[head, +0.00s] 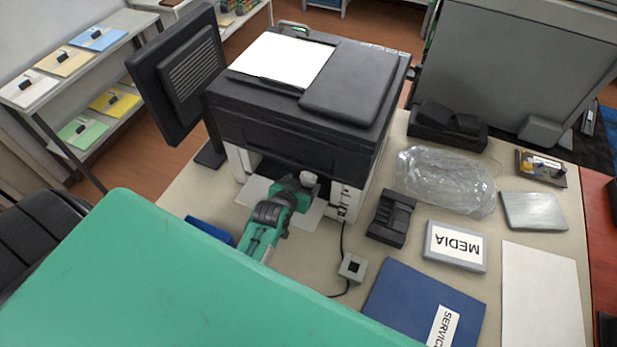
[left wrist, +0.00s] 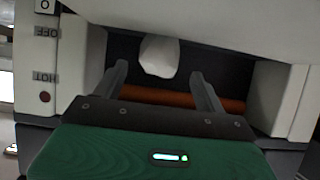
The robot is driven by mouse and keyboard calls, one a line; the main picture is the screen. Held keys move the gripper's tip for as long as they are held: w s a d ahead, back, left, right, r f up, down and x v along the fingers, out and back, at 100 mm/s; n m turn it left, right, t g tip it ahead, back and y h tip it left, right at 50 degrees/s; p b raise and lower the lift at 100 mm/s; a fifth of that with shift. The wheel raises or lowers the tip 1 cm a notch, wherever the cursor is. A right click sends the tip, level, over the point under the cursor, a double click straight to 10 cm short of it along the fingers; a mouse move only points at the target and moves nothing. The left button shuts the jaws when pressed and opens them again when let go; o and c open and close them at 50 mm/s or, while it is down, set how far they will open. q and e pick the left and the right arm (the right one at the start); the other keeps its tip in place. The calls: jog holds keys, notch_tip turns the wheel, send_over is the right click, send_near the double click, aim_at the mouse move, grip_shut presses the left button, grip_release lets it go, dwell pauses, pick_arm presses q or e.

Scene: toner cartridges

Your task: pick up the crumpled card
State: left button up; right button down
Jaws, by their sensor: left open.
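The crumpled card (left wrist: 158,57) is a small white lump in the dark front opening of the printer (head: 305,120). In the head view a white lump (head: 309,178) that looks like it shows just beyond my left gripper (head: 300,183). My left gripper reaches in at the printer's front. In the left wrist view its two fingers (left wrist: 159,76) stand apart and empty, with the card ahead and between their tips. I cannot tell whether a finger touches it. My right gripper is not in view.
An orange-brown roller (left wrist: 180,97) runs across the opening, between pale side walls marked HOT and OFF. A dark cartridge-like block (head: 391,217), a MEDIA box (head: 455,246), a clear plastic bag (head: 446,181) and a blue SERVICE folder (head: 422,302) lie on the table to the right.

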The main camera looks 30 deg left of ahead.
aim_at(307, 179)
pick_arm(q)
jog(key=shift+p+x, duration=0.35)
jog(key=shift+x, duration=1.15)
jog(key=shift+c, duration=0.2)
jog(key=c, duration=1)
jog(key=shift+c, duration=0.3)
